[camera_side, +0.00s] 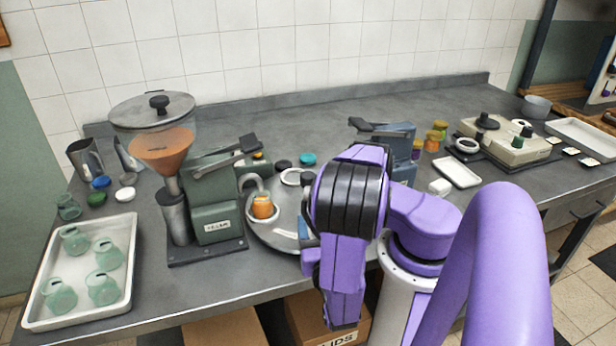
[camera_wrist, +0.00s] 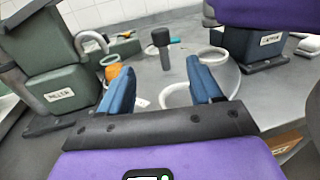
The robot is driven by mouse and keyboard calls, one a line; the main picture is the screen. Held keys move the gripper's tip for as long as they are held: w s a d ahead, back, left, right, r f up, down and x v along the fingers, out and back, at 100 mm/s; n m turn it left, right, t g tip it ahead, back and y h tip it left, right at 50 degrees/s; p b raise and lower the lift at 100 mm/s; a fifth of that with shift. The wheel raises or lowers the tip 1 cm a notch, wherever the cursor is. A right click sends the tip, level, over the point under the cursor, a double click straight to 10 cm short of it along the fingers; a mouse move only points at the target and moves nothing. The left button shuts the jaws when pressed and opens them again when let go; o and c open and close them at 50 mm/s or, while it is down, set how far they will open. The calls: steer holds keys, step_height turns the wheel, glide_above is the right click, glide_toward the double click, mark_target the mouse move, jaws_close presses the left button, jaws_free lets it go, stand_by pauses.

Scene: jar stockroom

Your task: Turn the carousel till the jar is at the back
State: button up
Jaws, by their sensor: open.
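The carousel (camera_side: 272,236) is a round grey turntable between two machines. The jar (camera_side: 262,206), with orange contents, sits in a ring at the carousel's left, by the green machine's spout. In the wrist view the jar (camera_wrist: 113,72) is at the upper left, beyond the left finger and partly hidden. My gripper (camera_wrist: 159,66) is open, with blue fingers apart and nothing between them, above the carousel's near part. In the side view my arm hides most of it.
A green machine with a hopper (camera_side: 213,195) stands left of the carousel; a blue-grey machine (camera_side: 402,150) stands to its right. A white tray (camera_side: 120,300) of pale green jars is at the far left. Dark and teal lids (camera_side: 308,158) lie behind the carousel.

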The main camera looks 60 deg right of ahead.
mark_target(309, 181)
steer(key=x, duration=1.7)
steer(key=shift+w+d, duration=0.1)
steer(key=shift+d, duration=0.05)
jaws_close()
